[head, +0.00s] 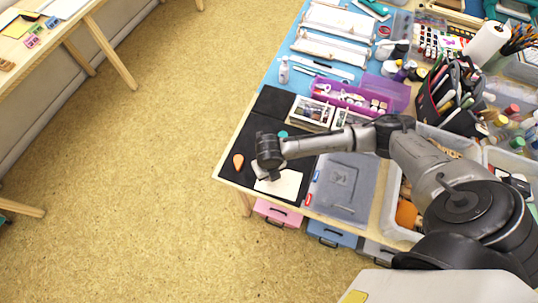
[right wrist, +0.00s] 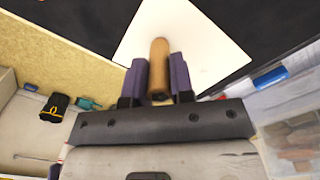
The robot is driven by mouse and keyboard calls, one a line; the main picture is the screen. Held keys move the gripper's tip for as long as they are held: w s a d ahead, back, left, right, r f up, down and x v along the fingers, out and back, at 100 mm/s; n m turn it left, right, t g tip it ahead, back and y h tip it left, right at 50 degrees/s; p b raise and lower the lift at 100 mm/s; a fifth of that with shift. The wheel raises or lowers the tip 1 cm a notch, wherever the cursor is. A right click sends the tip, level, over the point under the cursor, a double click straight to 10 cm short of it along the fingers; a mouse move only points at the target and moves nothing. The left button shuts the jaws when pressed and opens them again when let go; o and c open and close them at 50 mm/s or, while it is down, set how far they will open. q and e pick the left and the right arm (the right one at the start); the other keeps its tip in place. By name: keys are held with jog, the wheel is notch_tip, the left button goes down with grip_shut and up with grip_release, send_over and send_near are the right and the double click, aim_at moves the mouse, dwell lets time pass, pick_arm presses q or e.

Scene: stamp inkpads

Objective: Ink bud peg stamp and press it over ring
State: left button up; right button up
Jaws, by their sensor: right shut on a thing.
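My right gripper (right wrist: 159,78) is shut on a wooden peg stamp (right wrist: 159,58), its two dark fingers on either side of the peg. In the right wrist view the peg lies over a white card (right wrist: 205,48); I cannot tell whether it touches it. In the head view my right gripper (head: 268,172) is over the upper left part of the card (head: 284,186), and the wrist hides the stamp. The card lies on a black mat (head: 262,104). No ring mark can be made out on the card. My left gripper is not in view.
An orange-brown piece (head: 238,161) lies on the mat left of the gripper, near the table edge. A small teal round thing (head: 282,134) lies above it. Framed pictures (head: 311,112), a purple case (head: 345,98) and a grey lidded bin (head: 344,186) crowd around the mat.

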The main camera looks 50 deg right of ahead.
jog(key=shift+f, duration=0.1)
dwell(1.0)
jog(key=shift+p, duration=0.3)
dwell(0.3)
jog(key=shift+r+p, duration=0.6)
jog(key=shift+p, duration=0.35)
jog(key=shift+r, duration=0.1)
jog(key=shift+r+p, duration=0.35)
jog(key=shift+p, duration=0.1)
notch_tip(320, 180, up, 5)
jog(key=p, duration=0.5)
jog(key=shift+f, duration=0.15)
